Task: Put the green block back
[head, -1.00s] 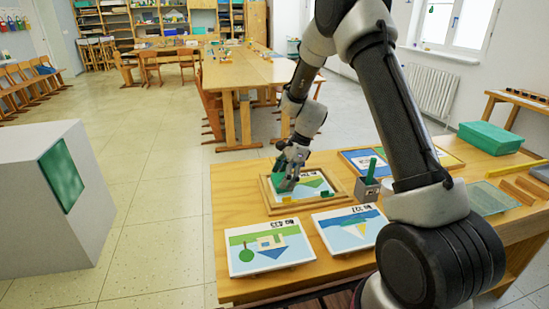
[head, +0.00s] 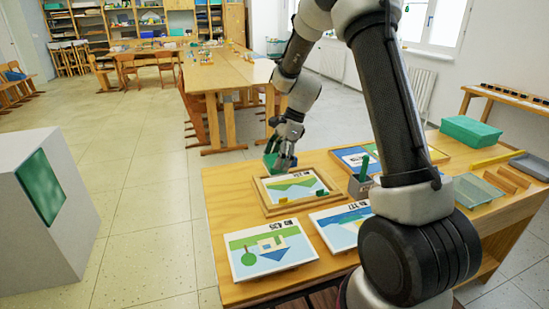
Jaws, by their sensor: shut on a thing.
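My gripper (head: 280,158) is shut on a green block (head: 270,157). It holds the block above the back left corner of a wooden tray frame (head: 267,208). Part of the block is hidden behind the fingers. In the frame lies a picture card (head: 293,186) with green and blue shapes. A small yellow piece (head: 283,199) and a small dark green piece (head: 320,193) lie at the card's front edge.
Two picture cards, one at the left (head: 268,249) and one at the right (head: 343,222), lie in front of the frame. A grey holder (head: 360,187) with a green handle stands to the right. A green box (head: 470,133) sits at the back right. A white cabinet (head: 45,215) stands left, across open floor.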

